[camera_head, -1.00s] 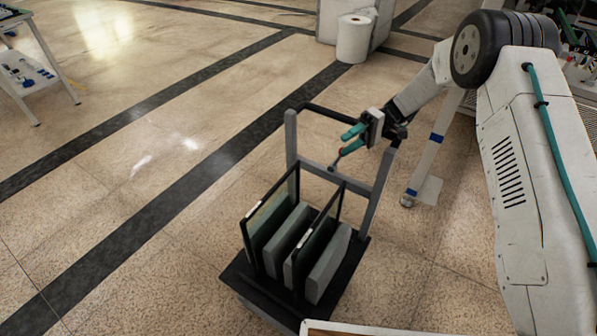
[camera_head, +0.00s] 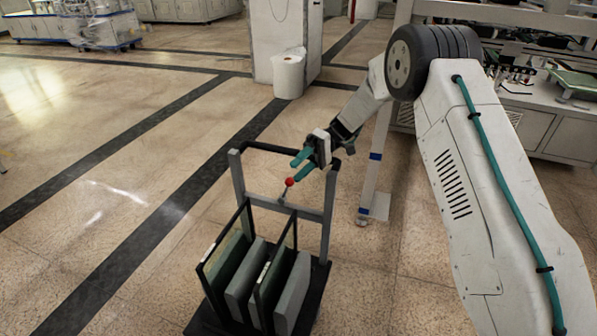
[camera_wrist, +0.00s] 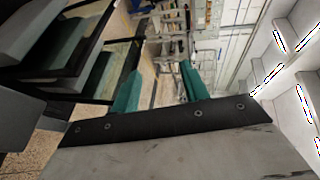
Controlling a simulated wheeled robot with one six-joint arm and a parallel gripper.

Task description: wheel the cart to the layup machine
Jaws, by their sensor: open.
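The cart (camera_head: 195,323) stands on the floor in the lower middle of the head view. It has a dark platform with several upright grey and dark panels (camera_head: 241,285), and a grey frame with a dark top bar (camera_head: 270,149). A small lever with a red knob (camera_head: 289,182) rises at the frame's crossbar. My gripper (camera_head: 297,169), with teal fingers, is open and empty beside the frame, close to the red knob. The wrist view shows the teal fingertips (camera_wrist: 160,88) apart, with the panels at the left. I cannot tell which machine is the layup machine.
A white bench with equipment (camera_head: 560,125) is at the right. Wrapped units (camera_head: 100,25) stand far left. The floor left of the cart is clear.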

